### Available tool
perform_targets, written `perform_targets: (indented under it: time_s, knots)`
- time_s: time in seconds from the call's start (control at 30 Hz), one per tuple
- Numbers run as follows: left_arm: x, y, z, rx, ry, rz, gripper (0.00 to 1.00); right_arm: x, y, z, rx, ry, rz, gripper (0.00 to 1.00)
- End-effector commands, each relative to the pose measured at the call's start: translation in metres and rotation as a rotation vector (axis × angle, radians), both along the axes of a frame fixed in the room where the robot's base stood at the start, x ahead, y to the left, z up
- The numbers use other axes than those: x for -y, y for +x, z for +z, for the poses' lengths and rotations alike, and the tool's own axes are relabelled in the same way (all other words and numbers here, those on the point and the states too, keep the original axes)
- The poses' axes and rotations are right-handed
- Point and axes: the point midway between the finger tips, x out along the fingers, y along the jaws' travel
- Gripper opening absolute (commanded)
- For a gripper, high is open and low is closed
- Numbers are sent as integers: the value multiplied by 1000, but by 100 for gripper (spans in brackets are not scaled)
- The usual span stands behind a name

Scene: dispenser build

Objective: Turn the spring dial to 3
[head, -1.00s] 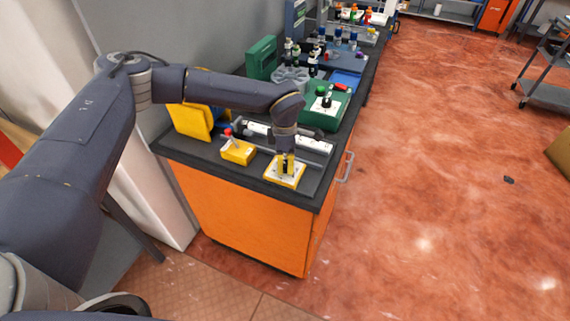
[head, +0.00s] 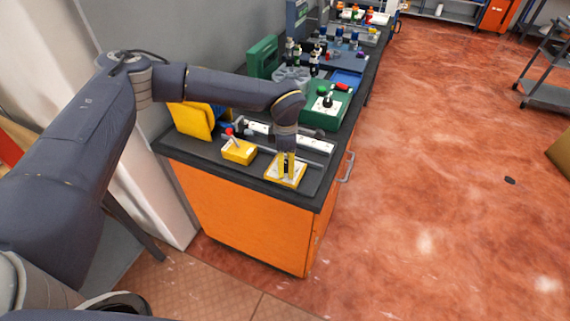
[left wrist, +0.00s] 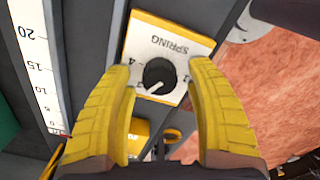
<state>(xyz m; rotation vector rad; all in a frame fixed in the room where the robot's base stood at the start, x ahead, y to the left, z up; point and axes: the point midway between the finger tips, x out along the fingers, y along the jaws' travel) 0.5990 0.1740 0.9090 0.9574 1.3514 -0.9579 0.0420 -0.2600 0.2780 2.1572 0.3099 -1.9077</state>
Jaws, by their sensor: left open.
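The spring dial is a black round knob (left wrist: 158,76) with a white pointer line, on a white panel with a yellow edge (left wrist: 172,30) marked SPRING. The lettering is upside down in the left wrist view. The pointer aims down and left there; a 4 shows left of the knob and a 1 at its right, and my fingers hide part of the scale. In the head view the yellow-edged dial base (head: 299,172) lies at the bench's near end. My left gripper (head: 286,178) is open above it, with one yellow finger on each side of the knob, apart from it in the picture. My right gripper is not in view.
A yellow box with a red-tipped lever (head: 239,152) stands left of the dial base. A white ruler strip (left wrist: 38,65) and rails run behind it. A green box (head: 325,110) and several bottles stand farther back. The bench's front edge is close to the dial.

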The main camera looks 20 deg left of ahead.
Motion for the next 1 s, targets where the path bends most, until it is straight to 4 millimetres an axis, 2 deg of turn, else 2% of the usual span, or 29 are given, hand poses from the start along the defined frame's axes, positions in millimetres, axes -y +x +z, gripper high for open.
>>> perform_targets:
  time_s: [0.6, 0.8, 1.0]
  knots:
    - [-1, 0, 94, 2, 1, 1, 56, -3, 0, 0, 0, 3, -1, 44]
    - [-1, 0, 111, 0, 0, 2, 56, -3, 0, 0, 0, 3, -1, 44]
    - [-1, 0, 117, -1, 0, 1, 56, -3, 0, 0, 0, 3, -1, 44]
